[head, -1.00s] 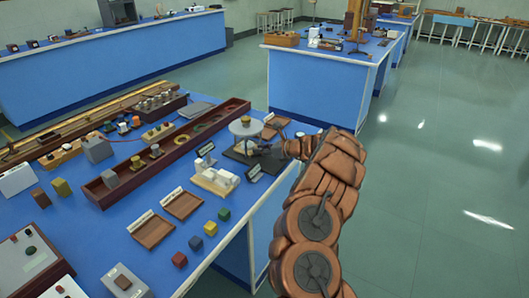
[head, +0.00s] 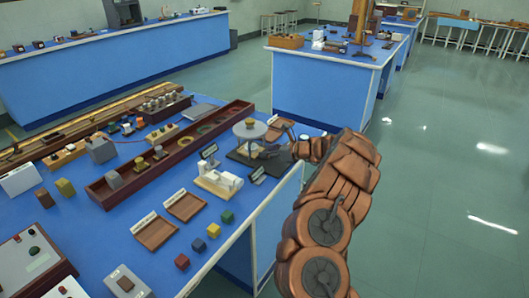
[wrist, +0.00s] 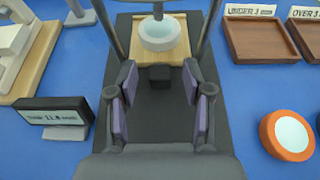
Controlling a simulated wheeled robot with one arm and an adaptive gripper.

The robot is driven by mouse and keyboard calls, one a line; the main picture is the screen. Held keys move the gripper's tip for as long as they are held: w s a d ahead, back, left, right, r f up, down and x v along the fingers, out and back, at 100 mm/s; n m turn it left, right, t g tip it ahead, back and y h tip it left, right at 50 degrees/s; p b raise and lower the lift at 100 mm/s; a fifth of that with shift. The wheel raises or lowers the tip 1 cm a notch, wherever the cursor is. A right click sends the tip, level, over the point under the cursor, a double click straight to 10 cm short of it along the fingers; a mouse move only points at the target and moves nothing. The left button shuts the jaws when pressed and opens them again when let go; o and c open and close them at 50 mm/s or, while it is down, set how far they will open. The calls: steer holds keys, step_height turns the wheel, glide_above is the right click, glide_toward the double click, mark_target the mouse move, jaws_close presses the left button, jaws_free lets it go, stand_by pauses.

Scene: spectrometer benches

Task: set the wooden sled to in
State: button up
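The wooden sled (wrist: 178,73) is a light wood plate lying on a dark base (wrist: 155,125) in the wrist view. A pale round pan or disc (wrist: 158,34) sits on it, with a dark post above. A black block-like knob (wrist: 159,77) is at the sled's near edge. My gripper (wrist: 159,85) is open, its purple-padded fingers on either side of the knob with gaps to both. In the head view my gripper (head: 277,151) is at the stand with the round grey top (head: 250,129); the sled is too small or hidden to make out there.
A small display (wrist: 53,117) stands left of the base in the wrist view. Labelled wooden trays (wrist: 262,42) and an orange-rimmed disc (wrist: 287,135) lie to the right. In the head view, a long dark red trough (head: 160,167) and coloured cubes (head: 213,230) share the blue bench.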

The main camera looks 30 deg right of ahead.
steer(key=v, duration=0.9)
steer(key=shift+s+d, duration=0.1)
steer(key=shift+s, duration=0.15)
